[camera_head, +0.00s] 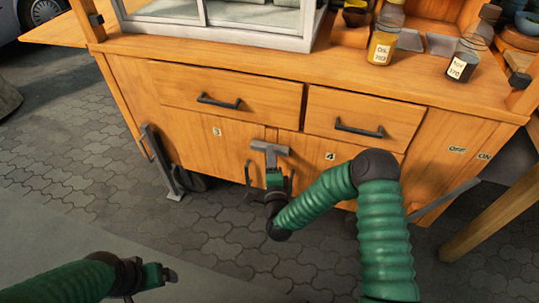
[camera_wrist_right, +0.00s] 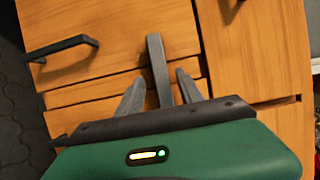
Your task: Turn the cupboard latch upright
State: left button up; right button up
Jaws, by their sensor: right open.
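The cupboard latch (camera_head: 270,148) is a grey bar on the cupboard front between the doors numbered 3 and 4. In the head view its top bar lies roughly sideways, with a short part below it. In the right wrist view the latch (camera_wrist_right: 158,70) shows as a grey bar between the fingertips. My right gripper (camera_head: 270,175) is open, close in front of and just below the latch; its fingers (camera_wrist_right: 158,90) stand either side of the bar. I cannot tell whether they touch it. My left gripper (camera_head: 165,275) is low at the left, far from the latch; its opening is unclear.
Two drawers with dark handles (camera_head: 219,102) (camera_head: 359,129) sit above the doors. Jars (camera_head: 384,40) (camera_head: 462,67) stand on the worktop (camera_head: 330,65). Grey metal legs (camera_head: 165,165) stick out at the cupboard's left. The paving (camera_head: 60,140) at the left is clear.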

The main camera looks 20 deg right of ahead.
jog(key=shift+x, duration=1.3)
grip_shut()
